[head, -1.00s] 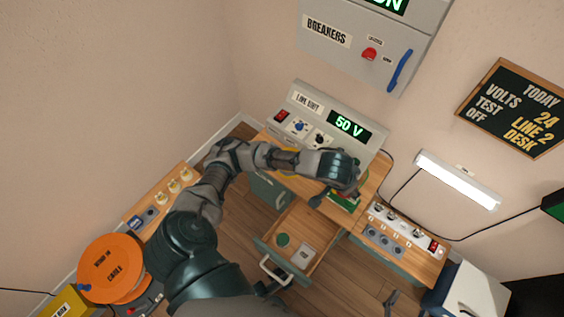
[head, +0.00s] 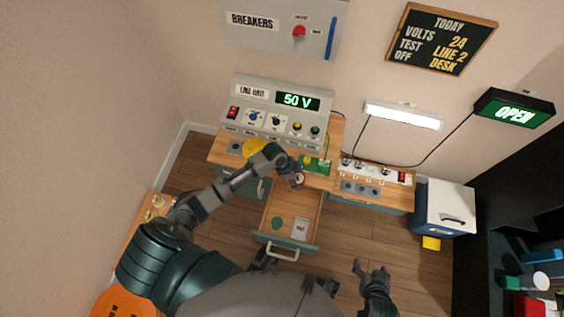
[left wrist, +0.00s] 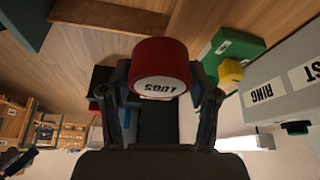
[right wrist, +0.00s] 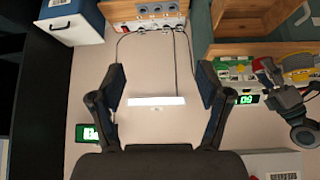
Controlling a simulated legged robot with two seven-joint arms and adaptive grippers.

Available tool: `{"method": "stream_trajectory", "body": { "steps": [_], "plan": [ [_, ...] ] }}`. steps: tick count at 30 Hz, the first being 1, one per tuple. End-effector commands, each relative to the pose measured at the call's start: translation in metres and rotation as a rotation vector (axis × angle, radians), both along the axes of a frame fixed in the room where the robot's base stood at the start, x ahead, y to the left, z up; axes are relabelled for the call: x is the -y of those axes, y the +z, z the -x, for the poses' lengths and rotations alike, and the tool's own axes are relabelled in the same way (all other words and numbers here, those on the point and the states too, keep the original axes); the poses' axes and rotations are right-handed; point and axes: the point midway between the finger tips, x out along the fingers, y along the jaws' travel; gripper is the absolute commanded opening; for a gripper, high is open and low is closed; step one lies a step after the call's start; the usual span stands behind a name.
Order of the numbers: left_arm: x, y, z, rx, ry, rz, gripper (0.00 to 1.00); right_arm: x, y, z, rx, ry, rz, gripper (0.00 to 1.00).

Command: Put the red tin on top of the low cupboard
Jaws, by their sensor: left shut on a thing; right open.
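My left gripper (head: 290,175) is shut on the red tin (left wrist: 162,65), a short round can whose pale end reads "LUGS" upside down in the left wrist view. My right gripper (head: 372,268) is open and empty, low over the floor. A low white cabinet (head: 447,208) with a dark handle and blue lower part stands at the right; I cannot tell whether it is the named cupboard.
The desk's open drawer (head: 290,220) holds a green round thing and a pale labelled thing. The line unit (head: 275,110) stands at the desk's back. A socket strip (head: 378,173) lies on the side unit. Dark shelves (head: 485,240) stand far right.

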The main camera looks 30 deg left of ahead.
Motion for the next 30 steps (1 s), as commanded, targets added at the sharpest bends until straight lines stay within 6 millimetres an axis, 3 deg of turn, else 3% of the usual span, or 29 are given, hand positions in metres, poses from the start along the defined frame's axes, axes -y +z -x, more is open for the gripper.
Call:
{"method": "stream_trajectory", "body": {
  "steps": [6,12,15,22,30],
  "plan": [
    [-0.05,-0.009,-0.032,-0.002,0.002,-0.005,0.23,-0.013,0.016,-0.043,0.264,0.013,-0.069,0.77],
    [-0.076,-0.009,-0.047,-0.001,-0.001,-0.004,0.23,-0.022,0.037,-0.063,0.423,0.019,-0.11,0.77],
    [-0.081,-0.012,-0.049,0.0,-0.002,0.0,0.23,-0.026,0.044,-0.068,0.465,0.021,-0.119,0.77],
    [-0.082,-0.042,-0.048,-0.002,0.0,0.002,0.23,-0.036,0.068,-0.084,0.655,0.026,-0.17,0.77],
    [-0.08,-0.042,-0.049,0.001,-0.001,-0.002,0.23,-0.035,0.077,-0.087,0.698,0.026,-0.183,0.77]
  ]
}}
